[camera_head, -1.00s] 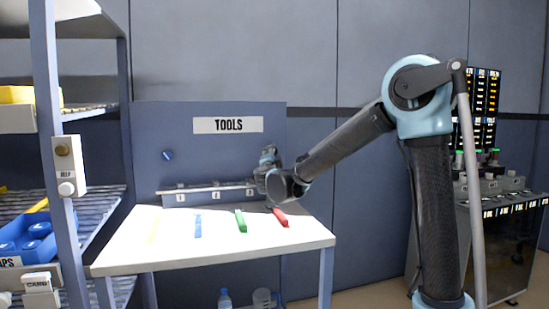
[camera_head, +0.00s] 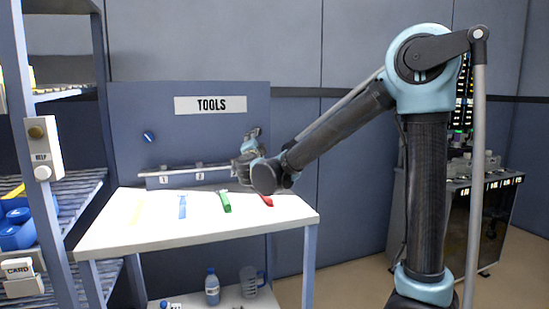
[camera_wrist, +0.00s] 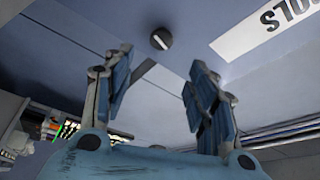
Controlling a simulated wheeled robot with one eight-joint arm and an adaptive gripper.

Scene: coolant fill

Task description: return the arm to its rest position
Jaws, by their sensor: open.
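My gripper (camera_head: 245,150) is raised above the far right part of the white table, in front of the blue-grey TOOLS panel (camera_head: 225,130). In the wrist view my gripper (camera_wrist: 160,85) shows two blue fingers spread apart with nothing between them. My arm reaches left and down from its elbow to the gripper. The wrist partly covers the rail on the panel. A red piece (camera_head: 266,200) on the table shows below my wrist, partly hidden.
A shelf rack (camera_head: 75,200) stands at left. A bottle (camera_head: 212,287) and a jug (camera_head: 251,282) are below. A dark machine (camera_head: 475,225) stands behind my arm.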

